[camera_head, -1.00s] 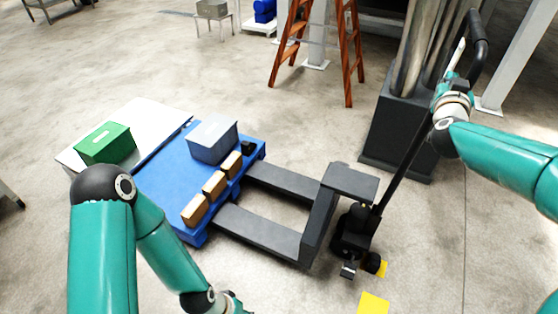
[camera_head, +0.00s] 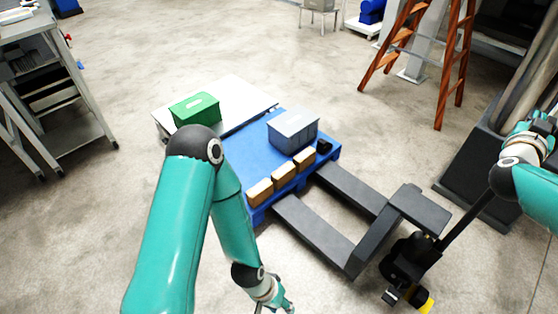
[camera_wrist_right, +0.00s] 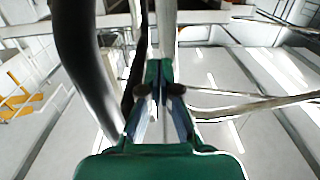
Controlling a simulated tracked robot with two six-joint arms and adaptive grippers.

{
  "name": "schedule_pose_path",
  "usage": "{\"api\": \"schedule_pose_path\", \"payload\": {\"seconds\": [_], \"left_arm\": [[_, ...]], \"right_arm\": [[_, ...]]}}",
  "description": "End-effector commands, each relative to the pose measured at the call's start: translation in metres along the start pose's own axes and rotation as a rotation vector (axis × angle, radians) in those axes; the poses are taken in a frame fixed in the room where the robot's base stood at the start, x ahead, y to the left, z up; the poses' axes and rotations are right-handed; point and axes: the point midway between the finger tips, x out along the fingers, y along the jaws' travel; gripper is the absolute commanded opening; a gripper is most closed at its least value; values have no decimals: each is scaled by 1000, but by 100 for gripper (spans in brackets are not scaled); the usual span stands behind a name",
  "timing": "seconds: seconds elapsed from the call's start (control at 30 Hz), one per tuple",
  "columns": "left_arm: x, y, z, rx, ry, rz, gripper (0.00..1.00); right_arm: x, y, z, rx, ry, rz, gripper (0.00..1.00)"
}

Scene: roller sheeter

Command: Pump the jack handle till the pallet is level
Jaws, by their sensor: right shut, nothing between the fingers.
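The blue pallet (camera_head: 254,142) stands on the floor in the head view, with the dark pallet jack's forks (camera_head: 315,231) running up to its right side. The jack's pump unit (camera_head: 408,258) is at lower right. The jack handle (camera_head: 469,222) slants up to the right, its upper end hidden or outside the head view. My right gripper (camera_wrist_right: 160,95) is shut and empty; in the right wrist view a dark curved bar (camera_wrist_right: 82,60), seemingly the handle loop, passes to its left. My left gripper (camera_head: 274,303) hangs low at the bottom edge, too small to judge.
A grey bin (camera_head: 294,131) and several small brown boxes (camera_head: 283,174) sit on the pallet. A white platform (camera_head: 234,98) with a green box (camera_head: 195,109) adjoins it. A dark pedestal (camera_head: 474,165) and an orange ladder (camera_head: 452,70) stand near the handle. A shelf cart (camera_head: 60,105) stands at left.

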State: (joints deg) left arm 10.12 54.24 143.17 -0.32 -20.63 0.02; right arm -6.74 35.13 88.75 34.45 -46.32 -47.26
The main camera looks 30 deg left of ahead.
Motion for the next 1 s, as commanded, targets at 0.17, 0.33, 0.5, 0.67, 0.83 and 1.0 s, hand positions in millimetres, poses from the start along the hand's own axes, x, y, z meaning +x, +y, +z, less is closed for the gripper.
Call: {"api": "schedule_pose_path", "payload": {"seconds": [0.17, 0.33, 0.5, 0.67, 0.83, 1.0], "left_arm": [[2, -1, 0, 0, 0, 0, 40], [12, -4, 0, 0, 0, 0, 40], [21, -7, 0, 0, 0, 0, 40], [21, -8, 0, 0, 0, 0, 40], [20, -7, 0, 0, 0, 0, 40], [26, -9, 0, 0, 0, 0, 40]], "right_arm": [[0, 3, 0, 0, 0, 1, 0], [0, 28, 2, 1, 1, 4, 0], [0, 54, 0, 1, 2, 4, 0], [0, 60, -2, 1, 0, 2, 0], [0, 60, -2, 1, 1, 2, 0], [0, 70, -1, 1, 4, 6, 0]]}}
